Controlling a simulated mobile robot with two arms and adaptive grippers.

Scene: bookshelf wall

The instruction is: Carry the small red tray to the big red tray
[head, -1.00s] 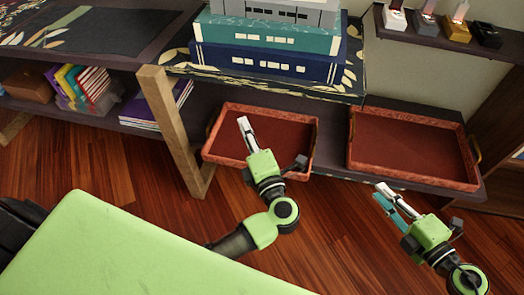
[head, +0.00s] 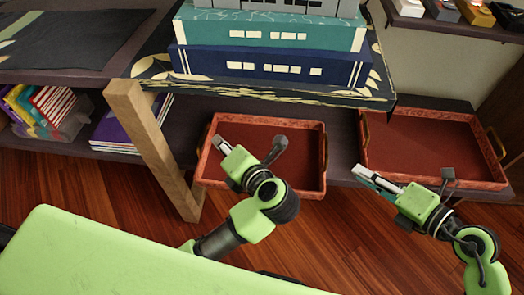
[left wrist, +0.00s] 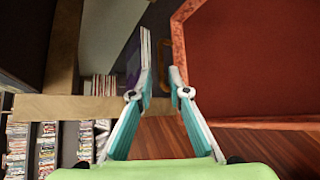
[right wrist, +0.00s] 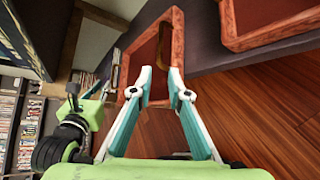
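The small red tray (head: 265,165) lies on the low shelf, left of the big red tray (head: 430,145). Both look empty and have a brass handle at each end. My left gripper (head: 218,144) is over the small tray's left end. In the left wrist view it is open (left wrist: 162,75), with a handle (left wrist: 178,45) beyond its fingertips. My right gripper (head: 358,171) is near the gap between the trays. In the right wrist view it is open (right wrist: 161,78), facing the small tray's right handle (right wrist: 165,45). I cannot tell whether either gripper touches a handle.
A wooden post (head: 153,145) stands just left of the small tray. A blue box-like book (head: 265,67) and a teal one (head: 270,33) are stacked on the shelf above. Purple books (head: 118,125) lie left of the post. The wooden floor in front is partly clear.

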